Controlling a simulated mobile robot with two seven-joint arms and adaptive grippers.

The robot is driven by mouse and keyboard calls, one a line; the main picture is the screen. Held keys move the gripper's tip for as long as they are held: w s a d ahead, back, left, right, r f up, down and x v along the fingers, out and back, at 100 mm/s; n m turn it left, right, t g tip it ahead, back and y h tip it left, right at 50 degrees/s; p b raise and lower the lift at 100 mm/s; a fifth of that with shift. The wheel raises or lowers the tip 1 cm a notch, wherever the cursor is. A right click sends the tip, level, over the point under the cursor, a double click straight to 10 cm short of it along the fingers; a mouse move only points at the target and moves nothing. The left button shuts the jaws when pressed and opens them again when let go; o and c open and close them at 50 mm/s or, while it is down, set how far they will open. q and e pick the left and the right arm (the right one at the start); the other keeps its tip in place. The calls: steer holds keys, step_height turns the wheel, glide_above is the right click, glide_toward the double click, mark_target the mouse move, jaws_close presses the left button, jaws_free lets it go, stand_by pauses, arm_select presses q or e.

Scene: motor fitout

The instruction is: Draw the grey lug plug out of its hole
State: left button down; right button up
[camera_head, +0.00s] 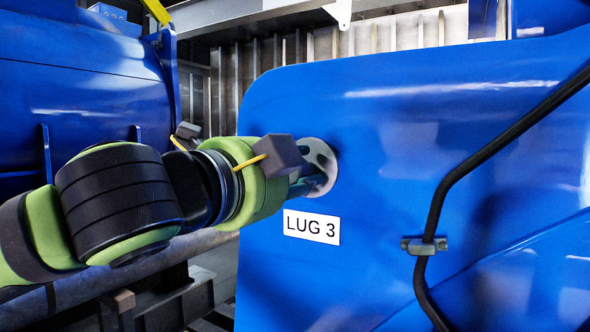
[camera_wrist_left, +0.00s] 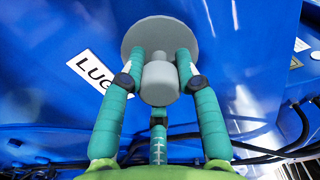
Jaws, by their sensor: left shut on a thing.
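The grey lug plug (camera_wrist_left: 158,35) shows in the left wrist view as a round disc with a thick grey knob on its near side. My left gripper (camera_wrist_left: 161,60) is shut on the knob, with green fingers on both sides of it and a third finger below. In the head view the plug (camera_head: 326,158) is a pale disc at the blue panel (camera_head: 420,140), above the LUG 3 label (camera_head: 311,227). The left gripper (camera_head: 313,174) reaches it from the left and covers part of it. The hole is hidden behind the disc. I cannot tell whether there is a gap behind it.
A black cable (camera_head: 470,166) runs down the panel on the right, held by a metal clamp (camera_head: 424,246). Another blue machine body (camera_head: 85,90) stands at the left. In the left wrist view dark cables (camera_wrist_left: 270,153) pass below right of the plug.

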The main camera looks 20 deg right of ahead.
arm_select(q)
steer(key=b+v, duration=0.1)
steer(key=v, duration=0.9)
steer(key=shift+b, duration=0.35)
stand_by(0.8)
